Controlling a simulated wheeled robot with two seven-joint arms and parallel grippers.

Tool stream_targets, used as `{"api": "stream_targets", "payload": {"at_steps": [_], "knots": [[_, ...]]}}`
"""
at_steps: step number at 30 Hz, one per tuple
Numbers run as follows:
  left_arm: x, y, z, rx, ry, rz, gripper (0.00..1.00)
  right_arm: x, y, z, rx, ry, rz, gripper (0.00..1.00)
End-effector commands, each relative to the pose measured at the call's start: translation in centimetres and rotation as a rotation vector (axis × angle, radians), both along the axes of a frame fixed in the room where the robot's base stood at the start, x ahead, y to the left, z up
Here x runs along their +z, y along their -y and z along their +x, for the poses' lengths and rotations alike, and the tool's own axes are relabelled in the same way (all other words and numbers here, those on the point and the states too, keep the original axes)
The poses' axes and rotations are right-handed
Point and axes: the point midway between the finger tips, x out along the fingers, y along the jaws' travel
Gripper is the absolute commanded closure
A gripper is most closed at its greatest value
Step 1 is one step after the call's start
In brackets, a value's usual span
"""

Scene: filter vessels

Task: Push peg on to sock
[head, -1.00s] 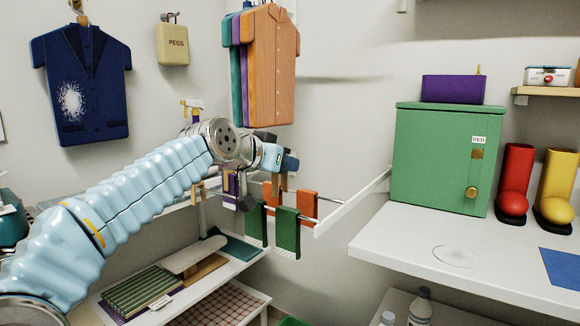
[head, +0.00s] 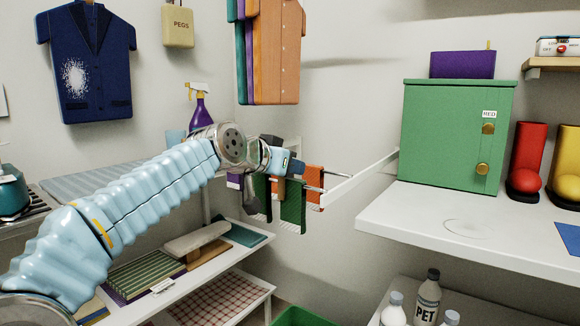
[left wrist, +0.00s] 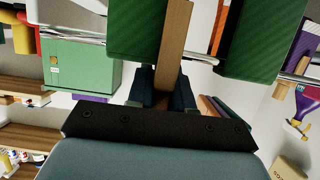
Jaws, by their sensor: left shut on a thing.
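My left gripper (head: 290,166) is shut on a wooden peg (left wrist: 173,45) just above the drying rack's socks. In the left wrist view the peg stands out from between the fingers (left wrist: 160,92), between two green socks. One green sock (left wrist: 130,25) is left of it and the other (left wrist: 262,38) is right. In the head view a green sock (head: 293,208) hangs from the rail below the gripper, with an orange sock (head: 314,182) to its right. I cannot tell whether the peg touches a sock. My right gripper is not in view.
A white rack arm (head: 362,178) runs toward the worktop (head: 470,230) with the green cabinet (head: 452,135). Shirts (head: 272,50) hang behind. A low shelf (head: 190,285) holds folded cloths. A beige pegs bag (head: 179,26) hangs on the wall.

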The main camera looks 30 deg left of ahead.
Motion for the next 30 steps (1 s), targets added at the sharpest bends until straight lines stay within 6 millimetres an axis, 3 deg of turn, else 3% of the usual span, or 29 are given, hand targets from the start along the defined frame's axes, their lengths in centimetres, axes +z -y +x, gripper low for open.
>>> {"api": "stream_targets", "payload": {"at_steps": [6, 7, 12, 23, 30], "knots": [[0.0, 0.0, 0.0, 0.0, 0.0, 0.0, 1.0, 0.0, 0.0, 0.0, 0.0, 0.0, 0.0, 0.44], [0.0, 0.0, 0.0, 0.0, 0.0, 0.0, 0.75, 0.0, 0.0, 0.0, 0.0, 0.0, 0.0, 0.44], [0.0, 0.0, 0.0, 0.0, 0.0, 0.0, 0.5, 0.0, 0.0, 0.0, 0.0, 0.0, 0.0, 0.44], [0.2, -0.1, -0.5, 0.001, 0.002, 0.0, 0.5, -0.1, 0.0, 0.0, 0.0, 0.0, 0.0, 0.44], [1.9, -0.4, -5.0, 0.001, 0.005, 0.0, 0.5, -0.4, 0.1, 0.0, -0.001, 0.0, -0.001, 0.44]]}}
